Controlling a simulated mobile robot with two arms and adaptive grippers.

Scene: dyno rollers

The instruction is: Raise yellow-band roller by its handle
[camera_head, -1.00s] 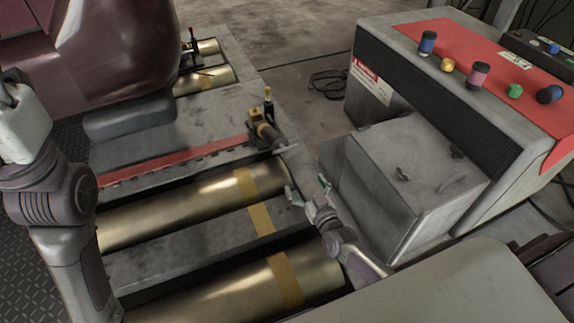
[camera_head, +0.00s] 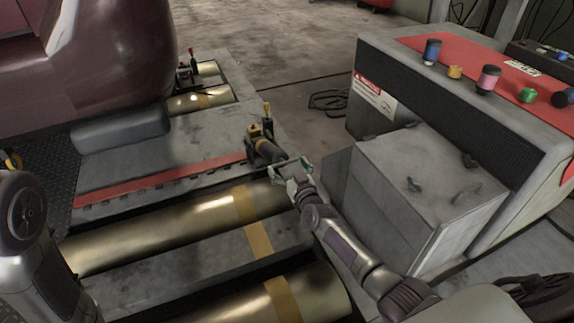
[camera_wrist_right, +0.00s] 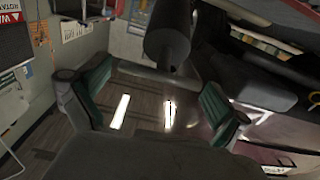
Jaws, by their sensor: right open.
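A brass roller with a yellow band (camera_head: 175,226) lies across the grey bed in the head view. A second brass roller with a yellow band (camera_head: 245,302) lies nearer and is cut off by the frame. A dark handle (camera_head: 268,150) with a yellow fitting sits by the right end of the farther roller. My right gripper (camera_head: 290,168) is open at the near end of this handle. In the right wrist view, the dark handle end (camera_wrist_right: 168,42) shows beyond the open green-padded fingers; contact cannot be told. My left arm shows at the left edge, its gripper out of view.
A grey box (camera_head: 415,185) stands just right of my right forearm, beside a red-topped console (camera_head: 470,60) bearing several coloured cylinders. A dark red body (camera_head: 90,60) fills the upper left. A red strip (camera_head: 170,178) runs behind the farther roller.

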